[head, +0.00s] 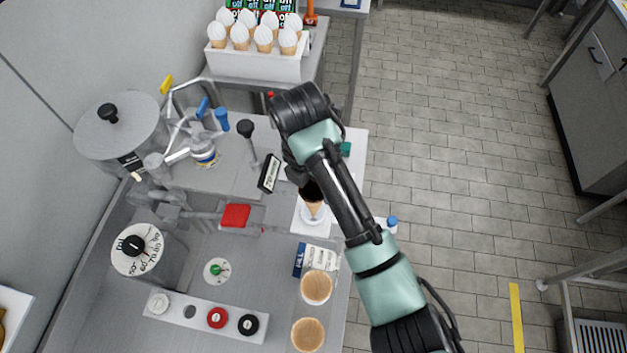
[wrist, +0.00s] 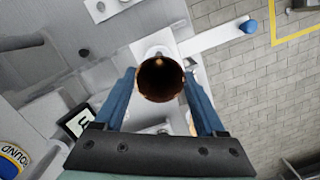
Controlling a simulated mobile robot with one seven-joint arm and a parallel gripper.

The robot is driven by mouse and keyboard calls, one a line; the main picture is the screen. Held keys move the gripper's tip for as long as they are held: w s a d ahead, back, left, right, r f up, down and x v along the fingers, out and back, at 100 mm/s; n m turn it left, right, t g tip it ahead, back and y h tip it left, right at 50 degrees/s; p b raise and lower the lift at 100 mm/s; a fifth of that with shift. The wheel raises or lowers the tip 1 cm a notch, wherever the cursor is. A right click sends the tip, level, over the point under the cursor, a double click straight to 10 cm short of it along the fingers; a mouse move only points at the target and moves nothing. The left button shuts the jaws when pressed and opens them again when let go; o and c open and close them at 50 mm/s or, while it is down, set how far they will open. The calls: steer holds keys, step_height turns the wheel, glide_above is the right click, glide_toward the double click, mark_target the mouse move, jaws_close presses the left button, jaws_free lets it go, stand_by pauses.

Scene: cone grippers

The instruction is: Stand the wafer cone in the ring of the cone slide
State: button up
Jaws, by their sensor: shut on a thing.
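The wafer cone (wrist: 160,82) sits mouth up between the two blue fingers of my gripper (wrist: 160,76), which is shut on it. In the head view the cone (head: 313,203) shows below my wrist, tip down and roughly upright, its upper part dark and partly covered by my arm. A white ring of the cone slide (wrist: 157,51) shows just behind the cone in the wrist view. Its white bar (wrist: 215,38) runs right to a blue knob (wrist: 249,27). The tip is hidden in the wrist view, and I cannot tell whether it is inside the ring.
Two more wafer cones or stacks (head: 316,287) stand at the front right of the counter. A small blue and white box (head: 315,259) is beside them. A red pad (head: 236,215) lies left of the cone. A white rack (head: 255,66) of filled cones stands at the back.

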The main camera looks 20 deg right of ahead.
steer(key=shift+f+b, duration=2)
steer(key=shift+f, duration=1.45)
steer(key=o, duration=0.8)
steer(key=r+p, duration=0.1)
steer(key=r, duration=0.3)
steer(key=a+r+p, duration=0.1)
steer(key=r+p, duration=0.1)
steer(key=r, duration=0.2)
steer(key=r+p, duration=0.1)
steer(key=r, duration=0.4)
steer(key=shift+s+a+p, duration=0.2)
steer(key=shift+s+p, duration=0.2)
